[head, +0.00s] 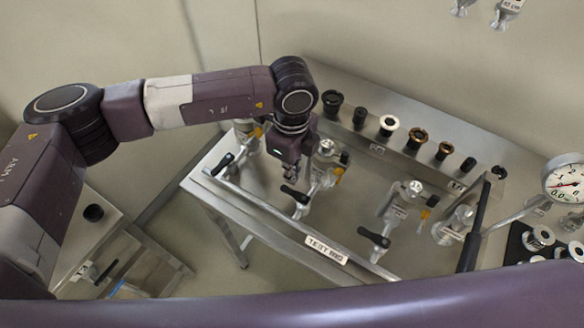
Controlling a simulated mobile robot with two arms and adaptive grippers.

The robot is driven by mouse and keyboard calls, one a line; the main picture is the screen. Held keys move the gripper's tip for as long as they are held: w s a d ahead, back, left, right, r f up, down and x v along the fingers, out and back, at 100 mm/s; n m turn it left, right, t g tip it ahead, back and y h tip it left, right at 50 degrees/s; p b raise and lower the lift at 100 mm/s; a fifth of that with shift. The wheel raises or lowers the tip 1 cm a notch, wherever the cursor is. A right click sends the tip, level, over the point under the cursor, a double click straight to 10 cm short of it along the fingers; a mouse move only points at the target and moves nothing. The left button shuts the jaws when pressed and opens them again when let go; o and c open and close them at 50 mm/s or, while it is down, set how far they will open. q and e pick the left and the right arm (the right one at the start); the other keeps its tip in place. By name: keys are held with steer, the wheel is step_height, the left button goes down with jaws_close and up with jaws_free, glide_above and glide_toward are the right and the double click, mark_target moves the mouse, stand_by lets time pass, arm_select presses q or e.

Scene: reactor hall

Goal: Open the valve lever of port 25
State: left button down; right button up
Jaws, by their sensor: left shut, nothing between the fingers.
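Several metal valves stand in a row on the steel test rig bench (270,222). Each has a black-ended lever: one at the left (222,164), one near the middle (295,194), one to the right (374,237). The middle valve body (322,175) and the right valve body (400,205) have round tops with small marks. I cannot read which port is 25. My left gripper (290,178) points down, shut and empty, just above the middle lever's black end; I cannot tell whether they touch. It partly hides the bench behind it. My right gripper is out of view.
A row of dark, brown and white fittings (389,124) stands along the bench's back. A pressure gauge (566,182) and a long black handle (473,235) are at the right. A "TEST RIG" label (326,249) marks the front rail. A lower cabinet (75,243) stands at left.

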arm_select(q)
steer(key=shift+f, duration=0.9)
steer(key=shift+s+a+r+p, duration=0.15)
steer(key=shift+a+r+p, duration=0.1)
steer(key=shift+p, duration=0.15)
steer(key=shift+s+a+p, duration=0.4)
steer(key=shift+a+p, duration=0.15)
steer(key=shift+p, duration=0.1)
steer(key=s+p, duration=0.1)
steer(key=s+a+p, duration=0.1)
steer(key=shift+s+a+p, duration=0.25)
steer(key=shift+s+p, duration=0.1)
steer(key=shift+s+f+b, duration=0.3)
steer(key=shift+s+b, duration=0.05)
steer(key=shift+s, duration=0.75)
steer(key=shift+s+d+b, duration=0.3)
steer(key=shift+s+b, duration=0.3)
steer(key=shift+s, duration=0.25)
steer(key=shift+r, duration=0.1)
steer(key=shift+w+a+b, duration=0.3)
steer(key=shift+w+b, duration=0.1)
steer(key=shift+w, duration=0.2)
step_height(320, 180, up, 7)
steer(key=p, duration=0.3)
